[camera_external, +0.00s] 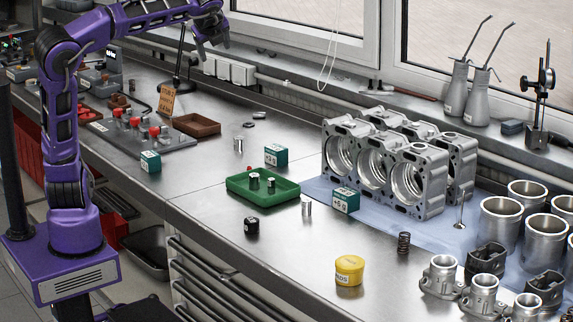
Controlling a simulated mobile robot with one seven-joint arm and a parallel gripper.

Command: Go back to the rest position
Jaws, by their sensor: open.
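My gripper (212,40) is at the end of my purple arm, raised above the back of the bench at the upper left. Its fingers point down and it is empty, apart from any object. It looks open, though it is small in this view.
A green tray (285,197) with small metal parts sits mid-bench. Engine blocks (372,160) and metal cylinders (501,222) stand on a blue cloth at right. A yellow tin (349,270) is near the front edge.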

